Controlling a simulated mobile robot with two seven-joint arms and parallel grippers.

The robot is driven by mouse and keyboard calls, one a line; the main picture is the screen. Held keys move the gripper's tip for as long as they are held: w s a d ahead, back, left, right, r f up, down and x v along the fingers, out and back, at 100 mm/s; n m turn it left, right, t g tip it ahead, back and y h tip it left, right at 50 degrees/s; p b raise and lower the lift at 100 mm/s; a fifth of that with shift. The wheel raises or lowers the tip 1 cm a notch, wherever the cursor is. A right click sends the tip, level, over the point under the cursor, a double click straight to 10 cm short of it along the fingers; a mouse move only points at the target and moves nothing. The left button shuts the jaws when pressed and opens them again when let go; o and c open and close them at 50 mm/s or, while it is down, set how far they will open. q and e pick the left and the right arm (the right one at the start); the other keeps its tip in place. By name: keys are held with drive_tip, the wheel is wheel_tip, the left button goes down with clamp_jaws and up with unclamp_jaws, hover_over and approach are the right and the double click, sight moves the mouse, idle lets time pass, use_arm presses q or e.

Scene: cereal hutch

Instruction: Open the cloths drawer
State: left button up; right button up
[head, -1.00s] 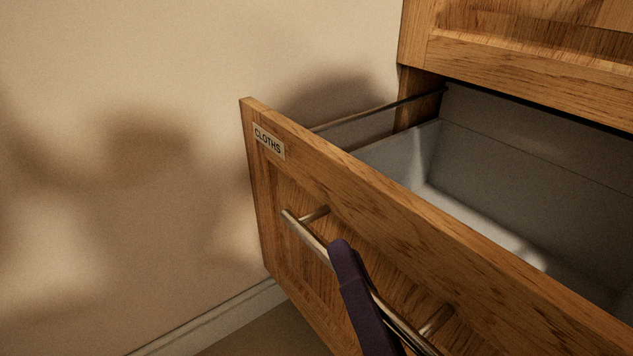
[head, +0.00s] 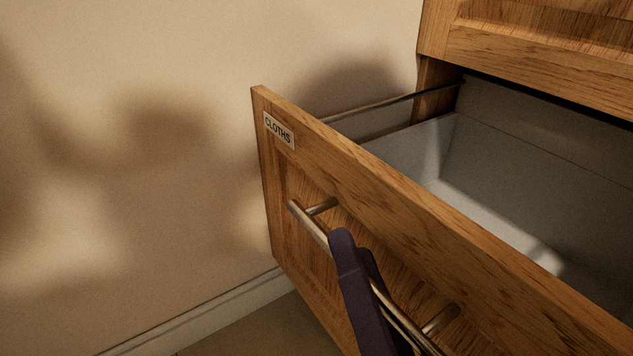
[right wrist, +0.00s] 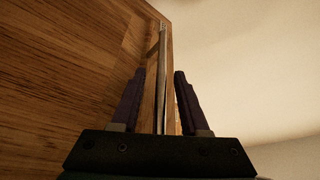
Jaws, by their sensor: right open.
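The cloths drawer (head: 400,222) is a wooden drawer with a "CLOTHS" label (head: 279,131) at its upper left corner. It stands pulled well out of the cabinet, with its grey inside showing. My right gripper (head: 357,246) is open at the drawer's metal bar handle (head: 307,224), with dark fingers on either side of the bar. In the right wrist view the handle (right wrist: 162,75) runs between the two spread fingers (right wrist: 158,85), with a gap visible on both sides. My left gripper is not in view.
The wooden cabinet (head: 540,62) rises above the drawer at the right. A metal side rail (head: 380,103) joins the drawer front to the cabinet. A beige wall (head: 150,60) with a skirting board (head: 200,318) is close on the left. The drawer inside (head: 490,220) looks empty where visible.

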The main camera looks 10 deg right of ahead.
drive_tip(key=shift+s, duration=0.4)
drive_tip(key=p+v, duration=0.1)
drive_tip(key=v, duration=0.8)
drive_tip(key=shift+p, duration=0.35)
